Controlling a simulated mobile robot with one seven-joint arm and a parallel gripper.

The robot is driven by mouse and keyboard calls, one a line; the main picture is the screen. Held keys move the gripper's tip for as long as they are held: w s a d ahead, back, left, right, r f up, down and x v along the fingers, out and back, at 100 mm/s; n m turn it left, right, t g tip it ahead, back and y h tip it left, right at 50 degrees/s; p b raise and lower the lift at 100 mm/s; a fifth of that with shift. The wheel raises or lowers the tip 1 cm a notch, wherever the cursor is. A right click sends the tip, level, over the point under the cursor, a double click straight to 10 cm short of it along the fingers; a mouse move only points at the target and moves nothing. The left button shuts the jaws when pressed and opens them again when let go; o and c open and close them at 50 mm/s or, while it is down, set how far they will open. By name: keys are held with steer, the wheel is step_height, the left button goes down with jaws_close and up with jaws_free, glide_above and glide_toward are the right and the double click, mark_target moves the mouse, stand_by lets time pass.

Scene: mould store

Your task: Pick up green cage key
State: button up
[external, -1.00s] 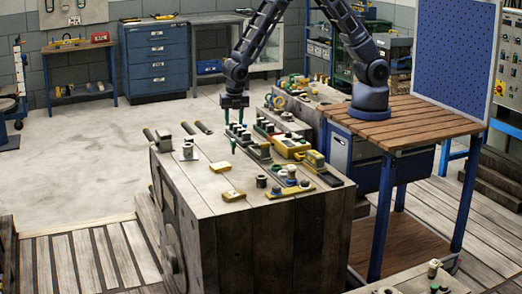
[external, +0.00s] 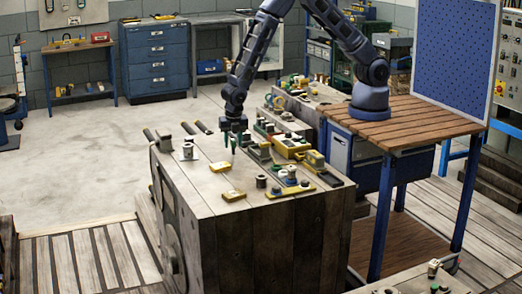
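My gripper (external: 230,144) points straight down, low over the wooden bench top (external: 205,205). Its two slim greenish fingers look slightly apart, with nothing clearly seen between them. Small parts stand close to its right, among them a dark green and grey block (external: 259,151).
A yellow block (external: 233,195) and a yellow plate (external: 219,167) lie in front of the gripper. A grey fitting (external: 188,151) stands to the left. Yellow blocks (external: 290,147) and several small cylinders crowd the right side. The front left of the bench top is bare.

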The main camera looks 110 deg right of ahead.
step_height(320, 180, down, 2)
steer(key=shift+d+f, duration=0.15)
jaws_close()
